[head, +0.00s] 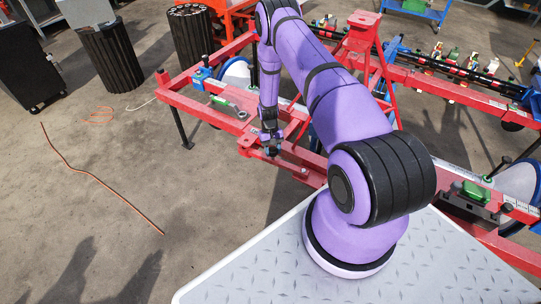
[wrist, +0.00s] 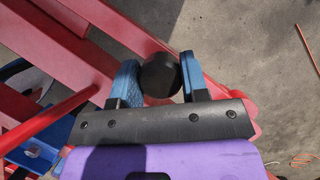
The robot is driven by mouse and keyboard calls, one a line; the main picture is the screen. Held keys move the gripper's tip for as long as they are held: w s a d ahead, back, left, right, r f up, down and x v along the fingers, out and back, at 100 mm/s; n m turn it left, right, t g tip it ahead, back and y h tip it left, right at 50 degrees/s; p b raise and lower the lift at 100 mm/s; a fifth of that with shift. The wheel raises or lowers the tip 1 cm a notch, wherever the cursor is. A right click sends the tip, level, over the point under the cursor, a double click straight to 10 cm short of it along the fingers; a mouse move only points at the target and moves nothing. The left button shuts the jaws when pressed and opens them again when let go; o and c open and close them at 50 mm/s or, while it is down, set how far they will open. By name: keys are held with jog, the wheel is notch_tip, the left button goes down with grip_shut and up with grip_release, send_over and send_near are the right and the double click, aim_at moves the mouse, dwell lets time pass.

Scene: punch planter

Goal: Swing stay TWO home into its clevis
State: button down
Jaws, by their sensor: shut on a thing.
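My gripper (wrist: 160,76) has blue finger pads closed on either side of a black round knob (wrist: 159,68) in the wrist view. The knob sits beside a red frame bar (wrist: 120,22) in the wrist view. I cannot tell which part is stay TWO, as no number is readable. The rest of the held part and its clevis are hidden or too small to make out.
Red frame bars run to the right, partly behind my arm. A blue bracket (head: 200,78) and a white disc (head: 235,74) are at the left end. Black ribbed bins (head: 110,55) stand behind.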

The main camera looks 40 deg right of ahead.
jog(key=shift+w+d+m, duration=0.3)
jog(key=shift+d+m, duration=0.2)
jog(key=shift+d, duration=0.25)
jog(key=c, duration=0.6)
grip_release()
jog(key=v, duration=1)
jog(key=shift+d+r, duration=0.15)
jog(key=shift+r, duration=0.25)
